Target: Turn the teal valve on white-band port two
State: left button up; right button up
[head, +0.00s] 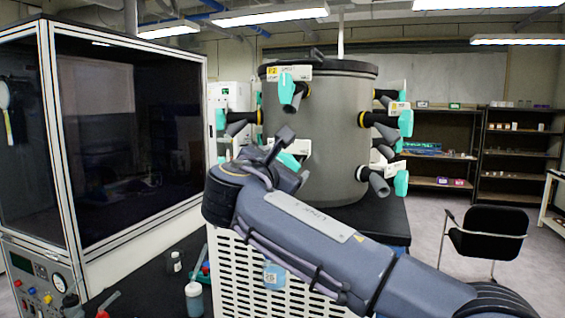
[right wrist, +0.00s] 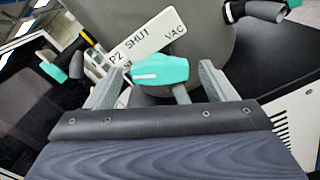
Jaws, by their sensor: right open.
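The teal valve (right wrist: 160,70) sits in front of the grey drum, below a white label (right wrist: 148,45) reading P2, SMU1 and VAC in the right wrist view. My right gripper (right wrist: 158,80) is open, with one finger on each side of the teal handle. I cannot tell whether either finger touches it. The handle lies roughly crosswise between the fingers. In the head view, my right gripper (head: 274,151) is at the lower front of the drum, and the teal handle (head: 290,160) is partly hidden behind it. My left gripper is not in view.
The grey drum (head: 335,135) carries several other teal-handled ports, including one above with a yellow-marked label (head: 288,73) and others at the right (head: 404,122). A glass-fronted cabinet (head: 135,140) stands left. Bottles (head: 194,298) stand on the dark bench. A black chair (head: 488,232) is at right.

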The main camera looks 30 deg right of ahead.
jog(key=c, duration=1)
